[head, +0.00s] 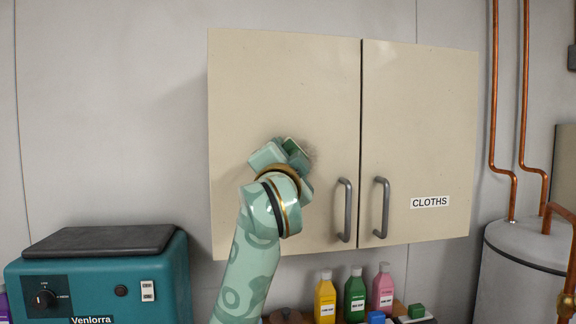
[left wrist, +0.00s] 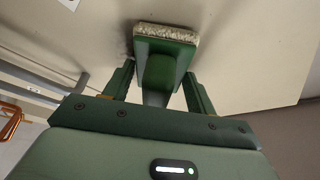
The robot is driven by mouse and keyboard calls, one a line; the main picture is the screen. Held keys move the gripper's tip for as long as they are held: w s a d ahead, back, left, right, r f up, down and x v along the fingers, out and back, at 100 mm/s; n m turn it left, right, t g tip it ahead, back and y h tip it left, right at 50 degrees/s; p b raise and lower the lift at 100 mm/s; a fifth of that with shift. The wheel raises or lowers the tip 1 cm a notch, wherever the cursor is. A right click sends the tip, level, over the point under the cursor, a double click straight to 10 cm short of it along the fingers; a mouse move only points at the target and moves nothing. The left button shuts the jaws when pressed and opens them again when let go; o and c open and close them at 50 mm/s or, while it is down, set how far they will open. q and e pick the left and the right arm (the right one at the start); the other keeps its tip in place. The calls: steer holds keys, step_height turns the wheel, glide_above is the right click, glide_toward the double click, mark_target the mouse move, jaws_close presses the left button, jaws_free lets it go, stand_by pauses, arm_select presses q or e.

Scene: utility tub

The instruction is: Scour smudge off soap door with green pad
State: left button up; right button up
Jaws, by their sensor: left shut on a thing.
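My left gripper (head: 284,152) is raised to the left cabinet door (head: 260,80) in the head view. It is shut on the green pad (left wrist: 163,60), whose grip block sits between the fingers in the left wrist view. The pad's pale, rough scouring face is against or very near the door; I cannot tell if it touches. A grey smudge (head: 309,152) shows on the door around the pad, partly hidden by the pad and gripper. The left door has no visible label; the right door (head: 420,110) is labelled CLOTHS. My right gripper is not in view.
Two grey handles (head: 345,210) stick out beside the door gap. Below stand yellow (head: 325,299), green (head: 355,297) and pink (head: 383,290) bottles. A teal machine (head: 100,275) stands at left. A tank (head: 520,265) with copper pipes (head: 524,100) is at right.

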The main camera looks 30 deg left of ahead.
mark_target(327, 154)
arm_select(q)
steer(key=shift+w+d+f+b, duration=0.1)
steer(key=shift+w+d+b, duration=0.25)
steer(key=shift+w+d, duration=0.6)
steer(key=shift+w+d+f+b, duration=0.1)
steer(key=shift+w+d+b, duration=0.4)
steer(key=shift+d, duration=0.6)
steer(key=shift+w+d, duration=0.95)
steer(key=shift+d, duration=0.2)
steer(key=shift+a+r, duration=0.1)
steer(key=shift+s, duration=0.1)
steer(key=shift+s+d, duration=0.35)
steer(key=shift+d, duration=0.05)
steer(key=shift+s+d+b, duration=0.3)
steer(key=shift+s+d, duration=0.45)
steer(key=shift+s, duration=0.25)
steer(key=shift+s+d+b, duration=0.3)
steer(key=shift+s+d, duration=0.4)
steer(key=shift+s, duration=0.3)
steer(key=shift+s, duration=0.1)
